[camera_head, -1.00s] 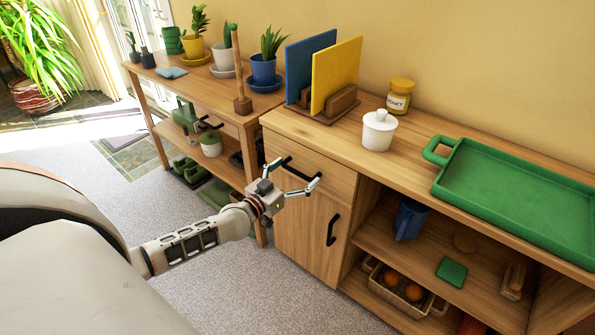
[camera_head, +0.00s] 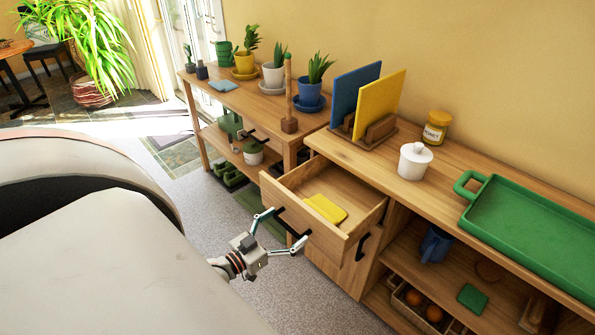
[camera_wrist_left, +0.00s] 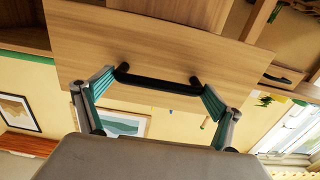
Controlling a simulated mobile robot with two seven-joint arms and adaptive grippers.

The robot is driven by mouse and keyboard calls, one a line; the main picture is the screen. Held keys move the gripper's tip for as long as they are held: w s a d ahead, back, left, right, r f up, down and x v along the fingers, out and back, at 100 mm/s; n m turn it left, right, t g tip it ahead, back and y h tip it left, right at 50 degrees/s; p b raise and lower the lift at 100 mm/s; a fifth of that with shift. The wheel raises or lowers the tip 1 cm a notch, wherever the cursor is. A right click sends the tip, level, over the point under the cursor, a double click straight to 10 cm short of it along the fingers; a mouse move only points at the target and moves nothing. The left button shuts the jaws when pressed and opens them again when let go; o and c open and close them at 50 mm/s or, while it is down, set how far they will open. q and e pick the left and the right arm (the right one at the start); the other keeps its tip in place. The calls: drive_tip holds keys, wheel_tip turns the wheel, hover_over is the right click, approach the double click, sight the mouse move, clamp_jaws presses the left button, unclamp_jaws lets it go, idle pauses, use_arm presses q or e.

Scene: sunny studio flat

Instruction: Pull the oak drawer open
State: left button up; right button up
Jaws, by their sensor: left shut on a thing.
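The oak drawer (camera_head: 285,221) stands pulled out of the cabinet in the head view, with a yellow item (camera_head: 325,208) lying flat inside it. My left gripper (camera_head: 279,231) is at the drawer front, shut on its black bar handle (camera_head: 293,222). In the left wrist view the drawer front (camera_wrist_left: 160,50) fills the upper middle, and the black handle (camera_wrist_left: 158,82) lies between the two fingers of my left gripper (camera_wrist_left: 155,90), one at each end. My right gripper is not in view.
Below the drawer is a cabinet door with a black handle (camera_head: 362,246). The top holds a green tray (camera_head: 530,225), a white lidded pot (camera_head: 414,161), a honey jar (camera_head: 436,127) and a board rack. A plant bench (camera_head: 225,100) stands at the left. Carpet lies in front.

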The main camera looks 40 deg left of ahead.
use_arm(q)
drive_tip(key=shift+s+f, duration=0.1)
drive_tip(key=shift+s, duration=0.95)
drive_tip(key=o, duration=1.3)
drive_tip(key=shift+s, duration=0.1)
drive_tip(key=s+a, duration=0.1)
drive_tip(key=s, duration=1)
drive_tip(key=shift+s, duration=0.35)
drive_tip(key=w+d+f+m+g, duration=0.1)
drive_tip(key=d+f+g, duration=0.2)
drive_tip(key=d, duration=0.9)
drive_tip(key=w+d+f+m+g+h, duration=0.1)
drive_tip(key=d+f+g, duration=0.3)
drive_tip(key=d, duration=0.9)
drive_tip(key=shift+m, duration=0.8)
